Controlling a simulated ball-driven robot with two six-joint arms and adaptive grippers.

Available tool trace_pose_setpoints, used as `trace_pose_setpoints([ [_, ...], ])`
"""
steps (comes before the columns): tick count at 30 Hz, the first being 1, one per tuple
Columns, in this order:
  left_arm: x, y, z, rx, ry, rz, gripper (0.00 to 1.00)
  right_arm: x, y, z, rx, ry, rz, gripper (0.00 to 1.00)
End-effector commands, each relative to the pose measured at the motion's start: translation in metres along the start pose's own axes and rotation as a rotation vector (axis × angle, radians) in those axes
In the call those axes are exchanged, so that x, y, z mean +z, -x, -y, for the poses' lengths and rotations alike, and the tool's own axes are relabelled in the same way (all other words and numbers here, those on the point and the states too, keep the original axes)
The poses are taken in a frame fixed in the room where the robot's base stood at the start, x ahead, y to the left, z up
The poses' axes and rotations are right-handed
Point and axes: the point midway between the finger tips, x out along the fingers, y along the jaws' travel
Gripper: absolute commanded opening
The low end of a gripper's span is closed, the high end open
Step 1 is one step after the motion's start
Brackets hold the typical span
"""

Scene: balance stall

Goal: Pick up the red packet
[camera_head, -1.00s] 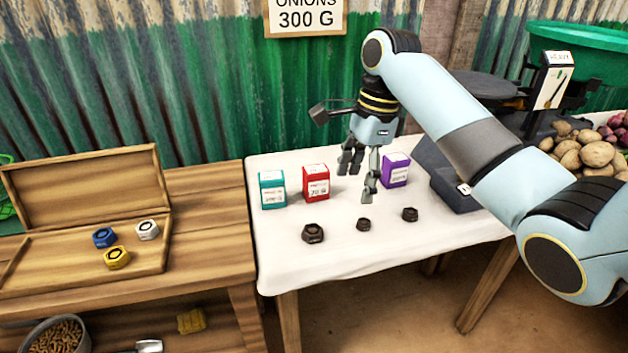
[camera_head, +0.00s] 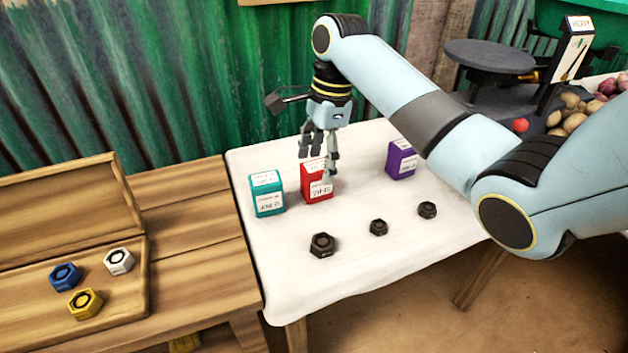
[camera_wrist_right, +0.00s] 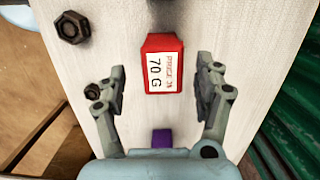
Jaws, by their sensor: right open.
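The red packet (camera_head: 315,183) stands upright on the white-clothed table (camera_head: 350,245), between a teal packet and a purple packet. Its white label is partly behind a finger in the head view. My right gripper (camera_head: 318,162) is over it, open and pointing down. In the right wrist view the red packet (camera_wrist_right: 162,62) shows its label, reading 70 G, ahead of and between the open fingers (camera_wrist_right: 162,85). I see no contact between fingers and packet there. My left gripper is not in view.
The teal packet (camera_head: 267,194) is close on the left; the purple packet (camera_head: 401,158) is farther right. Several dark hex weights, one here (camera_head: 322,245), lie in front. A wooden box (camera_head: 125,300) holds blue, white and yellow weights. A scale (camera_head: 490,56) stands at back right.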

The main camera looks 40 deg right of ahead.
Motion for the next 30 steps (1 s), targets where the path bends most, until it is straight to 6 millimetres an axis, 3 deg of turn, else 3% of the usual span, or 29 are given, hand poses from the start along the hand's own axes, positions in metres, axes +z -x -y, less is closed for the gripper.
trace_pose_setpoints([
  [5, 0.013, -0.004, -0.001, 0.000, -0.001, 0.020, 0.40, 0.000, -0.014, 0.000, -0.001, 0.000, 0.000, 0.69],
  [15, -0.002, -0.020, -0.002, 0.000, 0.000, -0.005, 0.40, -0.001, -0.061, 0.002, 0.001, 0.000, 0.000, 0.69],
  [23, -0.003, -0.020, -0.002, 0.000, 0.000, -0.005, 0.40, -0.001, -0.064, 0.002, -0.002, 0.001, -0.001, 0.69],
  [30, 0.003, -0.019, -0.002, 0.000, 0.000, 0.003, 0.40, -0.001, -0.064, 0.002, -0.002, 0.001, -0.001, 0.39],
])
